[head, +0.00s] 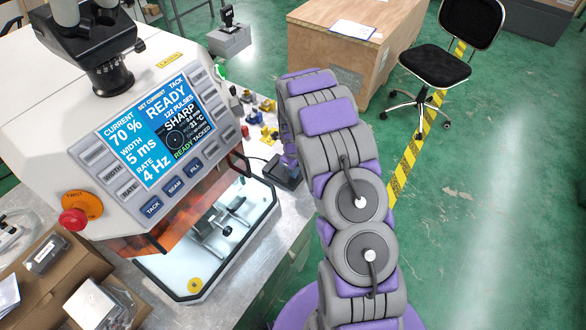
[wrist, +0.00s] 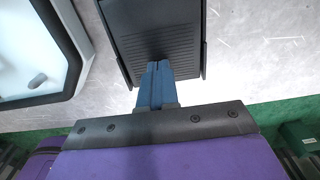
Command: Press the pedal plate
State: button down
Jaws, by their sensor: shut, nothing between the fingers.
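The pedal plate (wrist: 158,28) is a black ribbed plate with raised side rims, at the top middle of the wrist view. In the head view the black pedal (head: 284,172) sits on the bench to the right of the machine, partly hidden by my arm. My gripper (wrist: 158,66) has its blue fingers together with nothing between them. The fingertips overlap the near part of the plate in the wrist view. I cannot tell whether they touch it or hover just above.
The white welding machine (head: 140,120) with a lit screen stands left of the pedal. Its lit work chamber (head: 215,235) is close by. Small yellow and dark parts (head: 266,122) lie behind the pedal. The grey bench (head: 262,262) ends just right, above green floor.

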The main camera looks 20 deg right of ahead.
jog(key=shift+s+f, duration=0.2)
jog(key=shift+s, duration=0.05)
notch_tip(320, 180, up, 18)
jog(key=p, duration=0.2)
jog(key=shift+w+f, duration=0.2)
jog(key=shift+w, duration=0.15)
dwell(0.5)
jog(key=shift+w+a+f+g+h+p, duration=0.2)
jog(key=shift+w+a+f+g, duration=0.1)
jog(key=shift+w+f, duration=0.15)
jog(key=shift+w+a+f+g+h+p, duration=0.15)
jog(key=shift+w+a+f+g, duration=0.15)
jog(key=shift+f, duration=0.25)
